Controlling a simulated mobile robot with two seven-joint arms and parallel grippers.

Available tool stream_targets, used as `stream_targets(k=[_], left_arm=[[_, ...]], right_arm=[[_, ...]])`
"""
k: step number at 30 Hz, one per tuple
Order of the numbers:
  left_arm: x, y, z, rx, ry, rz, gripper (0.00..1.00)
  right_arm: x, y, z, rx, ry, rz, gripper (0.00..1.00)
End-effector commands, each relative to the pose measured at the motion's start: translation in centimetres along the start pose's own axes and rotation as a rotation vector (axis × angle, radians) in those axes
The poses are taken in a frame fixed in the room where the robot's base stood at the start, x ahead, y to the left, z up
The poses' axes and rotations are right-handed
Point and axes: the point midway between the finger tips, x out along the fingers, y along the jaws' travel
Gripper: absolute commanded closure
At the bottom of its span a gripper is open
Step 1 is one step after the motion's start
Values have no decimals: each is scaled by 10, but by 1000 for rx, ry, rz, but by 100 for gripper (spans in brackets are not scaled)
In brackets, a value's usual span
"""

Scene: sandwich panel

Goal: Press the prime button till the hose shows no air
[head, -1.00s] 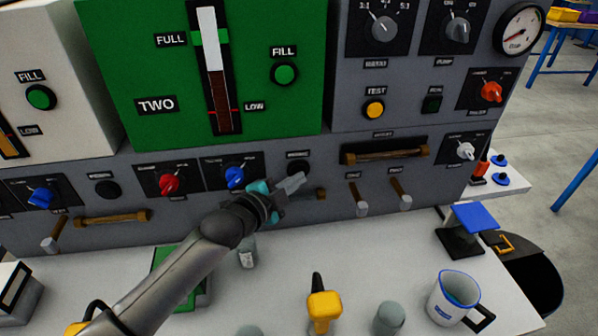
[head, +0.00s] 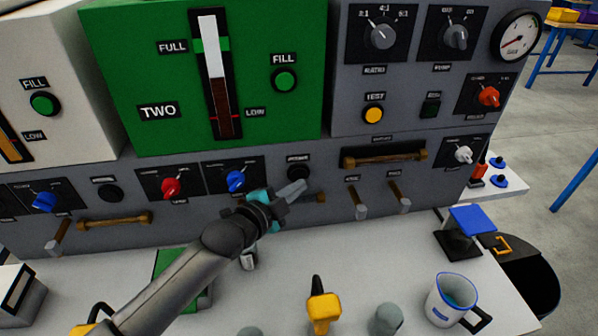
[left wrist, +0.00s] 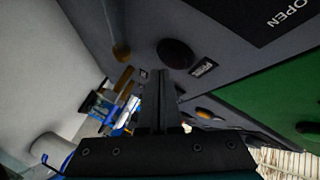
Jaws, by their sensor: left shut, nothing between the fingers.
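A round black button (head: 298,173) sits on the grey lower panel below the green tank, under a small label too blurred to read. A similar black button (head: 110,193) is farther left. My left gripper (head: 293,190) is shut and empty, its fingertips just below and in front of the first button; I cannot tell whether they touch the panel. In the left wrist view a black button (left wrist: 174,53) with a small label lies beyond the shut fingers (left wrist: 159,75), apart from them in the picture. I cannot make out a hose. My right gripper is not in view.
Wooden bar handles (head: 385,158), levers (head: 358,205) and a blue knob (head: 236,181) stick out nearby. The bench holds a yellow-handled tool (head: 323,305), a blue-rimmed jug (head: 450,300) and a blue-topped stand (head: 472,220). The bench between panel and tool is mostly clear.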

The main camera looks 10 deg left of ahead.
Motion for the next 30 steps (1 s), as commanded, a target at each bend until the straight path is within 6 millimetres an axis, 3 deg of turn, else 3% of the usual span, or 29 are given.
stream_targets(k=[10, 21, 30], left_arm=[[-2, 2, -3, -1, 1, 1, 100], [-28, 19, -22, -4, 1, 2, 100], [-35, 26, -26, -1, 1, -1, 100]], right_arm=[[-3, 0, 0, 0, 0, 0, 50], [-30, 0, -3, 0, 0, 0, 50], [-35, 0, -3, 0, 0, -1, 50]])
